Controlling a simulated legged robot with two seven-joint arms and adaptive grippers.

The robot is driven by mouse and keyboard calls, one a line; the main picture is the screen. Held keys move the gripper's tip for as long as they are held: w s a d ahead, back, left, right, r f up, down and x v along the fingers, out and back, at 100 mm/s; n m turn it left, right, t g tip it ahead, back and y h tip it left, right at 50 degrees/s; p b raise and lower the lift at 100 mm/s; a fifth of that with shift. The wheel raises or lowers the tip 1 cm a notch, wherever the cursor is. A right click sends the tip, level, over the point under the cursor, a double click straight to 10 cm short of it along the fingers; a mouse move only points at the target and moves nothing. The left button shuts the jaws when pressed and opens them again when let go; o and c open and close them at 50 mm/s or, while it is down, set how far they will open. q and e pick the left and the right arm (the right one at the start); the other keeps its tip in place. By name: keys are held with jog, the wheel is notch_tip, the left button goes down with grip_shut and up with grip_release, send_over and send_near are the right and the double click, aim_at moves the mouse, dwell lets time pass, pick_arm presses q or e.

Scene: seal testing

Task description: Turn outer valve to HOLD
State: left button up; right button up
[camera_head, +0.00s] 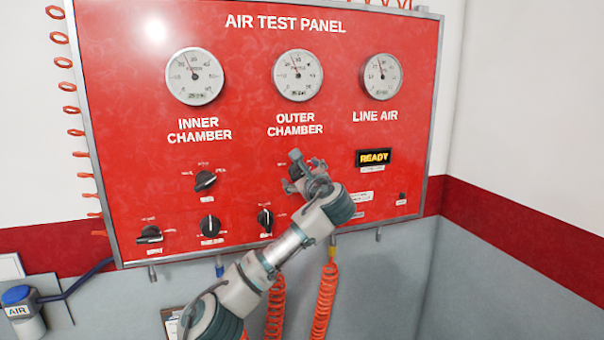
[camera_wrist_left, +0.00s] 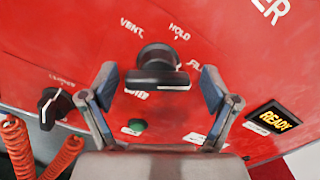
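The red air test panel (camera_head: 130,100) fills most of the head view. The outer valve, a black knob (camera_wrist_left: 157,68), shows in the wrist view with VENT and HOLD labels above it and a partly hidden label at its right. Its bar handle lies about level across that picture. My left gripper (camera_head: 294,172) is at this knob, below the OUTER CHAMBER gauge (camera_head: 298,75), and mostly hides it in the head view. Its two fingers are open, one on each side of the knob, with gaps visible. My right gripper is not in view.
The inner chamber knob (camera_head: 205,180) sits left of my gripper. Lower knobs include one (camera_head: 265,219) near my left arm; it also shows in the wrist view (camera_wrist_left: 52,106). A READY display (camera_head: 374,157) is at the right. Orange coiled hoses (camera_head: 324,300) hang below the panel.

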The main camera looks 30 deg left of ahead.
pick_arm(q)
jog(key=shift+a, duration=0.2)
jog(key=c, duration=1.1)
jog(key=shift+s, duration=0.1)
jog(key=shift+n, duration=0.4)
jog(key=shift+d+n+b, duration=0.1)
jog(key=shift+n+b, duration=0.3)
jog(key=shift+n, duration=0.3)
jog(key=n+b, duration=0.1)
jog(key=n, duration=0.6)
jog(key=shift+n+b, duration=0.3)
jog(key=shift+b, duration=0.05)
jog(key=shift+f+n, duration=0.15)
jog(key=shift+n, duration=0.75)
jog(key=shift+f, duration=0.1)
